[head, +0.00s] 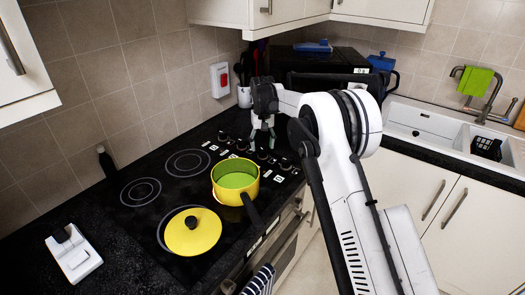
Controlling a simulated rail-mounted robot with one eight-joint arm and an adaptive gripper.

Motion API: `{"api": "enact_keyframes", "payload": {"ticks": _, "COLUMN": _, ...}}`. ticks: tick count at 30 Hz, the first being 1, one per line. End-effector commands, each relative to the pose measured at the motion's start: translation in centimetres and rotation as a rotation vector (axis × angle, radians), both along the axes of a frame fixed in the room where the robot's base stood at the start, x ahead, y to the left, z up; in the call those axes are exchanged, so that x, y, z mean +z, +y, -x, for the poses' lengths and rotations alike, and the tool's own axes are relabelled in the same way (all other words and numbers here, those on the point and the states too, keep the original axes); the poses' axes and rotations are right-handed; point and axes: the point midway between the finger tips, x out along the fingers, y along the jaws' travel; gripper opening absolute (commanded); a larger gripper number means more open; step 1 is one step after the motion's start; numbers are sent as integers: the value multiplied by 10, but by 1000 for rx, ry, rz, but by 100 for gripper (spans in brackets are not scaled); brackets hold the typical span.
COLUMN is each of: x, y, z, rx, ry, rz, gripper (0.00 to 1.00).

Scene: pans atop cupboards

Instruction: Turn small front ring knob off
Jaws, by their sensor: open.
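The black hob (172,210) has a row of dark knobs along its right end, with small white labels that are too small to read. One knob (242,145) is just left of my gripper, and another knob (285,163) is to its lower right. I cannot tell which is the small front ring knob. My gripper (262,143) is open and points down over the knob row, its fingertips close to the knobs. Whether it touches one is unclear. The gripper partly hides the knobs around it.
A yellow pot (226,193) with a black handle stands on the hob near the knobs. A lidded yellow pan (192,232) is at the front left. A utensil holder (244,97) and a black microwave (320,65) stand behind. A sink (430,125) is at right.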

Motion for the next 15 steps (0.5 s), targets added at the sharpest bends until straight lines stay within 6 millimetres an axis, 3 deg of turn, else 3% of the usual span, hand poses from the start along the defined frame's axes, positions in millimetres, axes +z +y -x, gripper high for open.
{"api": "enact_keyframes", "payload": {"ticks": 6, "x": -26, "y": 0, "z": 0, "rx": 0, "ry": 0, "rz": 0, "gripper": 48}}
{"api": "enact_keyframes", "payload": {"ticks": 15, "x": -34, "y": 0, "z": 0, "rx": 0, "ry": 0, "rz": 0, "gripper": 48}}
